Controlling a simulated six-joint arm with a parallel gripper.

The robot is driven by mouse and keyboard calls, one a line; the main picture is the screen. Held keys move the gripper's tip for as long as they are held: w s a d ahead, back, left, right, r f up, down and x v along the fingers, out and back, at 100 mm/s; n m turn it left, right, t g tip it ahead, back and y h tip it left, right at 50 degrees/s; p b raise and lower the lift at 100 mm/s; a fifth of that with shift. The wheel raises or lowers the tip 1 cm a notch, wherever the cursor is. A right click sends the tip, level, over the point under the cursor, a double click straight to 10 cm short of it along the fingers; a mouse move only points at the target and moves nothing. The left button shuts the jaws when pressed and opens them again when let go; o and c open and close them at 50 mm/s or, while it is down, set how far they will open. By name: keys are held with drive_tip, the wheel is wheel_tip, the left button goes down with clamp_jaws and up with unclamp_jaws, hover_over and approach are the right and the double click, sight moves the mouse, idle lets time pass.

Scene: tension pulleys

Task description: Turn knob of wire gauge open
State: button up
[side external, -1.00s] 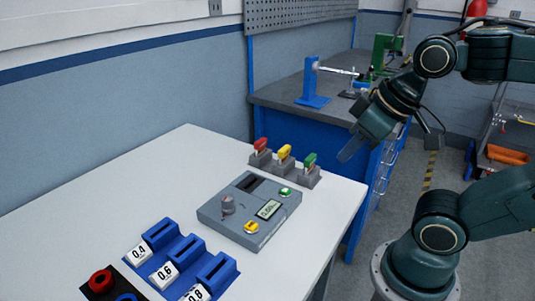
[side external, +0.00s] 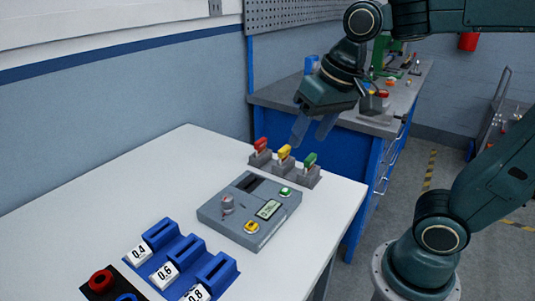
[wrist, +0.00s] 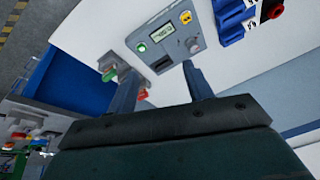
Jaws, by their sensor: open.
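The wire gauge (side external: 250,212) is a grey box on the white table, with a slot at its back, a small display, a green button and a yellow button. Its knob (side external: 227,204) is a grey round knob on the left of the top face; it also shows in the wrist view (wrist: 194,45). My gripper (side external: 313,132) is open and empty, in the air above and behind the gauge, near the coloured-handled tools. In the wrist view its two fingers (wrist: 160,85) point toward the gauge, with the knob beyond the finger on the right.
Red, yellow and green handled tools (side external: 284,158) stand in grey holders behind the gauge. Blue holders (side external: 180,262) labelled 0.4, 0.6 and 0.8 stand in front of it. The table (side external: 110,190) is clear to the left. A blue workbench (side external: 290,113) stands behind.

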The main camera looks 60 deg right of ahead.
drive_tip(key=w+a+f+m+g, duration=0.1)
drive_tip(key=w+a+m+g, duration=0.2)
drive_tip(key=w, duration=0.5)
drive_tip(key=m, duration=0.5)
hover_over(227, 197)
wheel_tip(227, 197, down, 5)
drive_tip(key=shift+r+g, duration=0.1)
drive_tip(key=shift+g, duration=0.3)
drive_tip(key=shift+f, duration=0.2)
wheel_tip(227, 197, down, 13)
drive_tip(key=shift+f, duration=0.2)
drive_tip(key=c, duration=1)
